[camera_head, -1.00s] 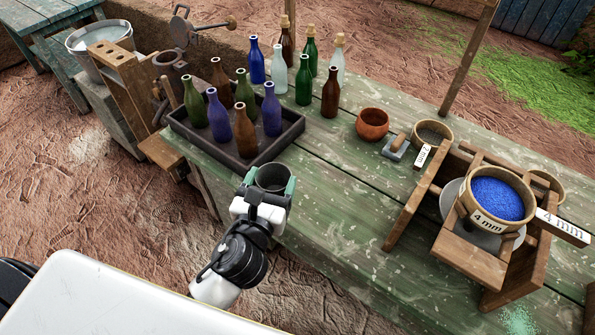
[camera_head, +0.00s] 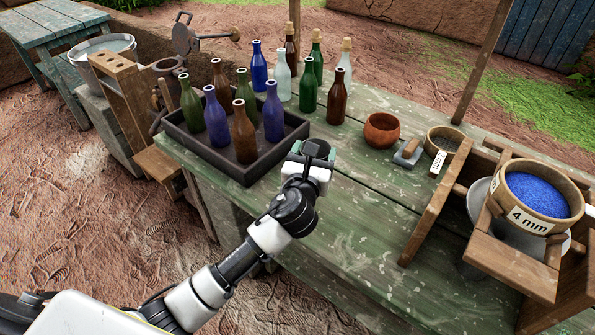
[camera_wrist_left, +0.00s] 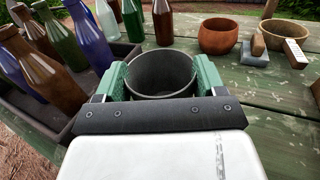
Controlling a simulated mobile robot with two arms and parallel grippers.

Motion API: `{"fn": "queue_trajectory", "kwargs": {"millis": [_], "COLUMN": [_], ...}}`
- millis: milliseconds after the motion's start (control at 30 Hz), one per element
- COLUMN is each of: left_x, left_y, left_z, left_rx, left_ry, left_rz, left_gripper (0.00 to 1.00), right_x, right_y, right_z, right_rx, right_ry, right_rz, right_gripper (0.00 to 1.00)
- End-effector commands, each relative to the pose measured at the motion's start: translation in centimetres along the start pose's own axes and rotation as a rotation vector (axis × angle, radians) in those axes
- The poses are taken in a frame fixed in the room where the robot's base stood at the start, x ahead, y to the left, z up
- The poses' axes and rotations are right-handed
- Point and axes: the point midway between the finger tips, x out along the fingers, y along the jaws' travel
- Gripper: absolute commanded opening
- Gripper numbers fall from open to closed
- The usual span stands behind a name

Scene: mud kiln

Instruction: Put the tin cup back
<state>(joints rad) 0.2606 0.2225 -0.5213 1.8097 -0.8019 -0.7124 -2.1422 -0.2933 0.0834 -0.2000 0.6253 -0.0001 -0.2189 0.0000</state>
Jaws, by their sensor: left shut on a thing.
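The tin cup (camera_wrist_left: 161,73) is a dark grey, open-topped cup, upright and seemingly empty in the left wrist view. My left gripper (camera_head: 312,152) is shut on it, with a green fingertip pressed on each side. In the head view the cup (camera_head: 316,147) is mostly hidden behind the gripper. It is over the green table (camera_head: 350,200), just right of the dark bottle tray (camera_head: 246,176). I cannot tell whether its base touches the table. My right gripper is not in view.
The tray holds several coloured bottles, with more bottles standing behind it. A terracotta bowl (camera_head: 381,130), a small block with a handle (camera_head: 407,152) and a sieve (camera_head: 442,142) stand to the right. A wooden frame holds a "4 mm" sieve (camera_head: 535,195) of blue grains. The table's middle is clear.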

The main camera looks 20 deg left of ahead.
Motion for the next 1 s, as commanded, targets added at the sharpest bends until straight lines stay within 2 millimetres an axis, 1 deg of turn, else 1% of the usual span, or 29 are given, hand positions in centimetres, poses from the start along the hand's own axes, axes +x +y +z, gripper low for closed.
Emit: {"fn": "queue_trajectory", "kwargs": {"millis": [33,100,200,300,367,433,600,633,867,1000], "left_x": [0.3,0.6,0.9,1.0,1.0,1.0,1.0,1.0,1.0,1.0], "left_y": [1.2,2.3,3.4,4.0,4.0,4.0,3.9,3.9,3.9,3.9], "left_z": [-0.9,-1.7,-2.4,-2.7,-3.0,-3.8,-6.5,-6.7,-6.7,-7.0], "left_rx": [0.002,0.001,0.001,-0.001,-0.002,-0.003,-0.003,-0.002,-0.001,0.0], "left_ry": [0.003,0.002,0.0,0.0,0.0,0.001,0.002,0.002,-0.001,-0.001], "left_rz": [0.003,0.002,0.0,0.0,-0.001,-0.001,0.0,0.001,-0.001,-0.001], "left_gripper": [0.49,0.49,0.49,0.49,0.49,0.49,0.49,0.49,0.49,0.49], "right_x": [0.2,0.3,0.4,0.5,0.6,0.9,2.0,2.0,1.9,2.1], "right_y": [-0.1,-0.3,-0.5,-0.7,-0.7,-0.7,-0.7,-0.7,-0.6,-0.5], "right_z": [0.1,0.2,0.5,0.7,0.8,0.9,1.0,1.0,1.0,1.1], "right_rx": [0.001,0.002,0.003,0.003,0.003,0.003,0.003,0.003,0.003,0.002], "right_ry": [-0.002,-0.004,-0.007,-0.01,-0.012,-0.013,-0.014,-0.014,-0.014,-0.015], "right_rz": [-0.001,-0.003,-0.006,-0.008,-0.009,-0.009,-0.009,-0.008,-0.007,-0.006], "right_gripper": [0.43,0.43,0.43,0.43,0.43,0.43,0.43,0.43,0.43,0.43]}}
